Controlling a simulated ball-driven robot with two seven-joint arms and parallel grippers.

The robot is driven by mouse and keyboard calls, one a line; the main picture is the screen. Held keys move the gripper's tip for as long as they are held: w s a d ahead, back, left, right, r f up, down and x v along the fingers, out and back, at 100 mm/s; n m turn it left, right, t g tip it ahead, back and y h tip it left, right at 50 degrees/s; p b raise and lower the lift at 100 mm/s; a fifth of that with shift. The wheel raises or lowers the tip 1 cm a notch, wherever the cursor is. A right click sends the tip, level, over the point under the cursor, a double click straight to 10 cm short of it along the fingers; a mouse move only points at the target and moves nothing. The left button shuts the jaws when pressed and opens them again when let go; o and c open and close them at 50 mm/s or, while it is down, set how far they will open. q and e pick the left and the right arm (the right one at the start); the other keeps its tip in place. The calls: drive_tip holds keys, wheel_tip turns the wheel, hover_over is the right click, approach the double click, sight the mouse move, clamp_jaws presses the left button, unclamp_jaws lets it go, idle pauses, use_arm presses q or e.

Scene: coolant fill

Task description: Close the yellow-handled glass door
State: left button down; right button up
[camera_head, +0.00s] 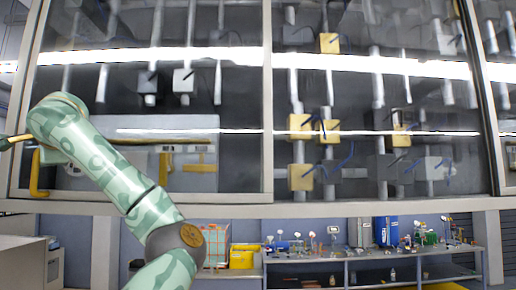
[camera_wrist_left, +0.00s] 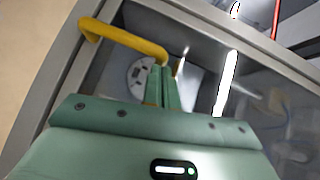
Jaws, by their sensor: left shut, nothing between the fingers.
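The glass door (camera_head: 268,100) is a large framed pane filling the upper left of the head view. Its yellow handle (camera_head: 38,174) is an upright bar near the lower left edge, partly behind my left arm. In the left wrist view the same handle (camera_wrist_left: 128,38) arches across the upper left, fixed by the frame. My left gripper (camera_wrist_left: 162,72) is shut and empty, its fingertips close to the handle's right end. I cannot tell whether they touch it. I cannot tell from these views whether the door has a gap. My right gripper is not in view.
Pipes with yellow and grey blocks (camera_head: 301,126) stand behind the glass. A bench (camera_head: 375,256) with several small items is beyond, below the cabinet. A yellow bin (camera_head: 242,256) sits near it. A grey box (camera_head: 30,262) is at the lower left.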

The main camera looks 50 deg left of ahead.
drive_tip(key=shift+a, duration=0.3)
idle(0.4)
